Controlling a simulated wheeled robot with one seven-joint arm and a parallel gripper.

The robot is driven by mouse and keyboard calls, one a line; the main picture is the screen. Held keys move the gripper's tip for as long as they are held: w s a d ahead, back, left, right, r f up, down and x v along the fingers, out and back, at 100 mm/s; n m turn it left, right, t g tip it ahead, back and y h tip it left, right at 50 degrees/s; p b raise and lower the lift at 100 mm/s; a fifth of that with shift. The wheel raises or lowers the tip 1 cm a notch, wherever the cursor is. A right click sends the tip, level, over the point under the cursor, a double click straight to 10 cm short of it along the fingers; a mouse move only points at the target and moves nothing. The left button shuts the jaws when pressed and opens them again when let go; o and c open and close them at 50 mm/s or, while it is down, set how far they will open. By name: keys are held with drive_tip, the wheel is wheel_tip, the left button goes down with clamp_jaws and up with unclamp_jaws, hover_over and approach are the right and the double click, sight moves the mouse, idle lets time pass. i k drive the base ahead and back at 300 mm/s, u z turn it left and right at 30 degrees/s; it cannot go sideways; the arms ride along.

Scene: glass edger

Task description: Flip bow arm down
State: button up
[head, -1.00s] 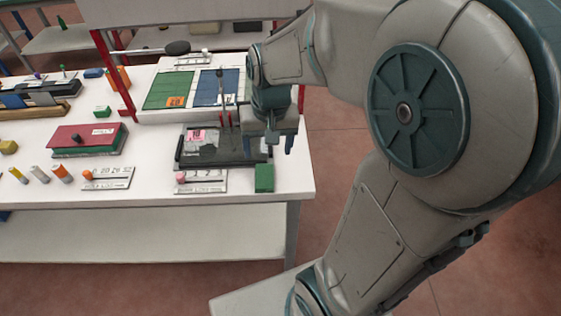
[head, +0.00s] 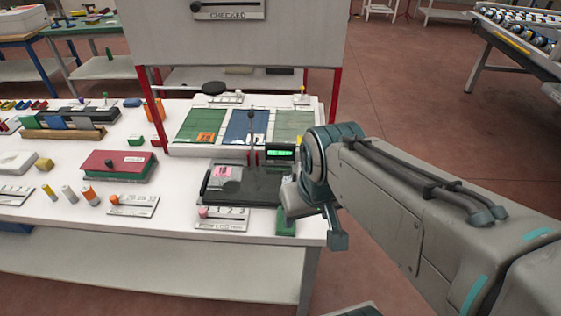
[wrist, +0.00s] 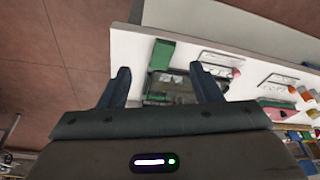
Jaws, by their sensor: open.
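A dark gauge-like device (head: 262,191) with a pink label sits on the white table near its front right. A thin upright arm with a dark knob (head: 251,116), which looks like the bow arm, stands up at the back of it. My gripper (head: 318,218) is at the right of the device, over the table's right edge, and partly hidden by my wrist. In the wrist view my gripper (wrist: 162,82) is open and empty, with the device (wrist: 170,90) visible between and beyond the fingers. I cannot see contact with the arm.
A green block (head: 287,221) and a white numbered slider plate (head: 222,218) lie in front of the device. A small green-lit display (head: 281,153) stands behind it. A panel with green and blue fields (head: 240,128) and red posts is further back. A red-topped box (head: 117,165) is to the left.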

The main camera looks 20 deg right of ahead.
sight(251, 114)
drive_tip(key=z, duration=1.9)
drive_tip(key=i, duration=2.85)
drive_tip(key=u, duration=4.3)
